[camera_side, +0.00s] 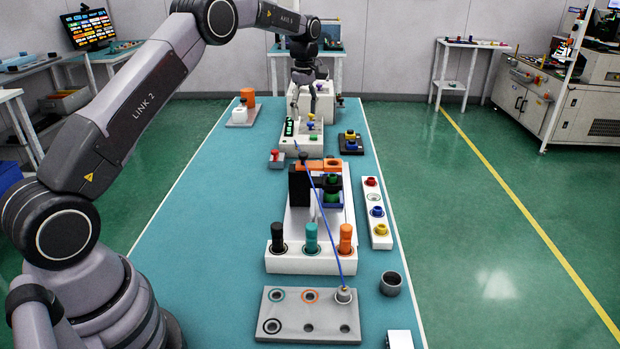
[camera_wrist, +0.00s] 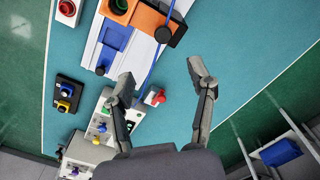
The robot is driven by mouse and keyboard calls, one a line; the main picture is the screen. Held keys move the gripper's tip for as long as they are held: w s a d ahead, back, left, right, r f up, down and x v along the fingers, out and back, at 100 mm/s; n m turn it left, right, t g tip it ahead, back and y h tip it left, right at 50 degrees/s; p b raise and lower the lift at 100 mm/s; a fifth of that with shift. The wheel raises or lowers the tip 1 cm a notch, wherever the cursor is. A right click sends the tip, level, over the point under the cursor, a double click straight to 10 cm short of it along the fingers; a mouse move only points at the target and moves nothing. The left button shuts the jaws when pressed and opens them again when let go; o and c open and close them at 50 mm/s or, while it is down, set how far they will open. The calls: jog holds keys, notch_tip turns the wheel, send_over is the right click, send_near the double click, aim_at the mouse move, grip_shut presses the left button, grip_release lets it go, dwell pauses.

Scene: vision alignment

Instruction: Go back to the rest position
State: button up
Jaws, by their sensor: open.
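My gripper (camera_side: 304,104) is at the far end of the teal table (camera_side: 200,255) in the side view, high over the white box with small knobs (camera_side: 301,139). In the wrist view my gripper (camera_wrist: 161,75) has its two fingers spread wide apart. Nothing is between the fingertips. The small block with a red button (camera_wrist: 155,96) shows below the gap, apart from the fingers. How far the fingers hang above the white box is hard to tell.
Black, teal and orange cylinders (camera_side: 311,238) stand in a white holder. A blue cable (camera_side: 324,209) runs from the table's middle to a plug on the grey plate (camera_side: 290,328). A white strip with coloured knobs (camera_side: 374,213) lies right.

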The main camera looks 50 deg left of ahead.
jog(key=shift+r, duration=0.2)
jog(key=s+d+r+m+t, duration=0.1)
jog(key=s+d+r+m, duration=0.35)
jog(key=s+r, duration=0.4)
jog(key=s+d+r+m+t, duration=0.2)
jog(key=s+d+r+m, duration=0.25)
jog(key=s+r, duration=0.4)
jog(key=s+d+f+m+t, duration=0.1)
jog(key=s+m, duration=0.2)
jog(key=s, duration=0.5)
jog(key=s+d+f+m, duration=0.1)
jog(key=s+d+m, duration=0.1)
jog(key=s, duration=0.6)
jog(key=s+d+f+m+t, duration=0.1)
jog(key=s+m, duration=0.3)
jog(key=s, duration=0.4)
jog(key=shift+d+f+t, duration=0.3)
jog(key=shift+d+f, duration=0.05)
jog(key=shift+d, duration=0.4)
